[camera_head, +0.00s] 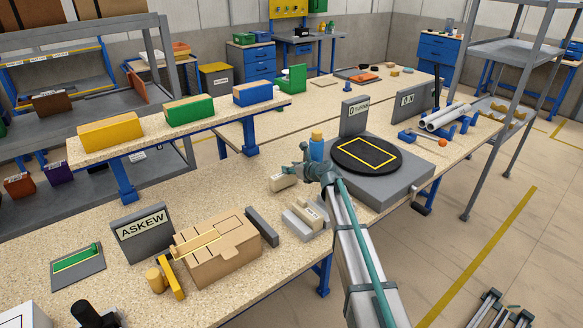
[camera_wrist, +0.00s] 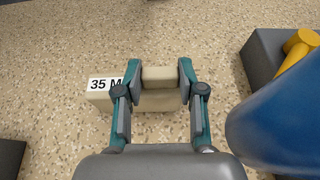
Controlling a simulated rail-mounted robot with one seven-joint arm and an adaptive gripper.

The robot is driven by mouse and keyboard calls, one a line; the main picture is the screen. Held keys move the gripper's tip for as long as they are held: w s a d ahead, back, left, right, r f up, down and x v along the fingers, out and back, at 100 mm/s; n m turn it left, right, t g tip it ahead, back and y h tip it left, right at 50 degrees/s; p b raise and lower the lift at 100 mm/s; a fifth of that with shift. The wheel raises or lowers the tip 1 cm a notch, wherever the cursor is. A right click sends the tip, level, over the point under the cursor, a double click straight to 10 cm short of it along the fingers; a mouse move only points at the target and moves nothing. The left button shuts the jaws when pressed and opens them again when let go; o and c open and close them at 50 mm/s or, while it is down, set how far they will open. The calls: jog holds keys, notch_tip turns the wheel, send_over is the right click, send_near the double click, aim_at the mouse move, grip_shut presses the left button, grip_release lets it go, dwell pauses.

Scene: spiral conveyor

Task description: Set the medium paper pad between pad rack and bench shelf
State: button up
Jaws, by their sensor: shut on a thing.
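A cream paper pad (camera_head: 283,182) with a label reading "35 M" in the wrist view (camera_wrist: 105,97) is between the fingers of my gripper (camera_head: 300,172). The fingers (camera_wrist: 160,74) close on its narrower upper part. It is on or just above the bench top; I cannot tell which. The grey pad rack (camera_head: 296,224), holding cream pads, is on the bench just in front and to the right of it. The raised bench shelf (camera_head: 205,122) with yellow, green and blue bins is at the back left, apart from the pad.
A turntable (camera_head: 366,155) is to the right. A cardboard box (camera_head: 222,255), a dark bar (camera_head: 262,227) and an "ASKEW" sign (camera_head: 142,234) are at front left. Bench between shelf and pad is clear.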

jog(key=shift+f, duration=0.35)
jog(key=shift+f, duration=0.1)
jog(key=o, duration=1.1)
jog(key=shift+o, duration=0.2)
jog(key=shift+r, duration=0.2)
jog(key=b+v, duration=0.3)
jog(key=v, duration=0.9)
jog(key=shift+f, duration=0.1)
